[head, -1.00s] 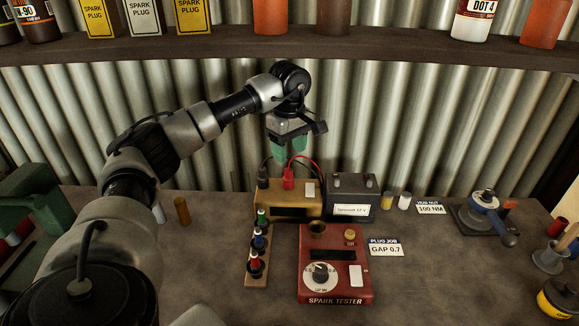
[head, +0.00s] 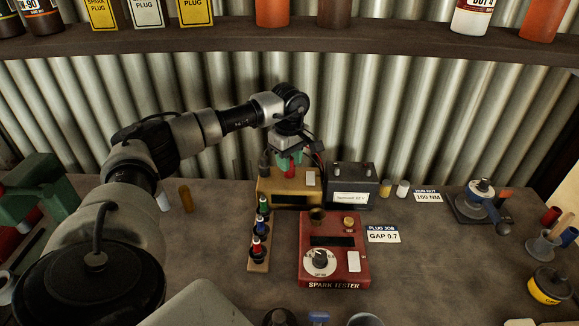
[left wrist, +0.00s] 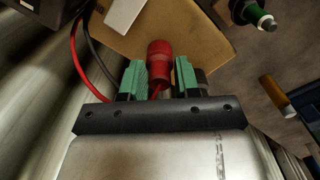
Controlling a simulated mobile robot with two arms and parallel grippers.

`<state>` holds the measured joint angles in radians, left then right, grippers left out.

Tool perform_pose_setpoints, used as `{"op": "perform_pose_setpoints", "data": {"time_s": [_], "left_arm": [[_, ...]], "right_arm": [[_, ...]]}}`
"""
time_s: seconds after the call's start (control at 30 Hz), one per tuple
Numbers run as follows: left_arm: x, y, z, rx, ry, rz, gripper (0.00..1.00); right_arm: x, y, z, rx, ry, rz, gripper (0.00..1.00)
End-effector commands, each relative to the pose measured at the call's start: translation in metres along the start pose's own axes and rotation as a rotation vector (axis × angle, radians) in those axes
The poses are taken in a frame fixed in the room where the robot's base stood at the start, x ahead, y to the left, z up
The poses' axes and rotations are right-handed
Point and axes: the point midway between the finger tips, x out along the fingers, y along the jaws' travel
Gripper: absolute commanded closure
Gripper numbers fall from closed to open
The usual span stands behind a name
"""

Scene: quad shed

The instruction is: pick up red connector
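The red connector (head: 289,172) stands on top of the tan box (head: 273,188) at the back of the bench. It shows upright in the left wrist view (left wrist: 158,52), with a red cable at its base. My left gripper (head: 289,158) is lowered over it from above. Its green fingers are open, one on each side of the connector, and a narrow gap shows at the right finger. Whether the left finger touches it I cannot tell. In the head view the gripper hides the connector's upper part. My right gripper is not in view.
A dark battery (head: 352,185) stands close to the right of the tan box. The red spark tester (head: 333,262) and a wooden rack (head: 258,255) with several plugs lie in front. A shelf (head: 330,40) runs above.

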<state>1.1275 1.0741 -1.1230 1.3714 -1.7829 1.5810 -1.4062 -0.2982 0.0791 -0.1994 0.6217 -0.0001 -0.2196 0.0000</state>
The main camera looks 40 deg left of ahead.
Motion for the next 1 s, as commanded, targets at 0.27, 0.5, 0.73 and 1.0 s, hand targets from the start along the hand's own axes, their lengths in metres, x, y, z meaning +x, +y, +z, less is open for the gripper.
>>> {"op": "perform_pose_setpoints", "data": {"time_s": [0.27,0.5,0.73,1.0], "left_arm": [[0.001,0.000,0.000,0.000,0.000,-0.002,1.00],[0.001,-0.001,0.001,0.001,0.000,-0.004,1.00],[-0.009,0.000,0.001,0.001,-0.001,0.000,1.00],[-0.032,-0.015,0.014,0.006,0.001,-0.001,1.00]], "right_arm": [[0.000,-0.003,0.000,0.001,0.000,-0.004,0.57],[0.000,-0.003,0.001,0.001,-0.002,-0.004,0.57],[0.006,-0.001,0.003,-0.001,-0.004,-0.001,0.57],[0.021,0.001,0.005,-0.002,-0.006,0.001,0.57]]}}
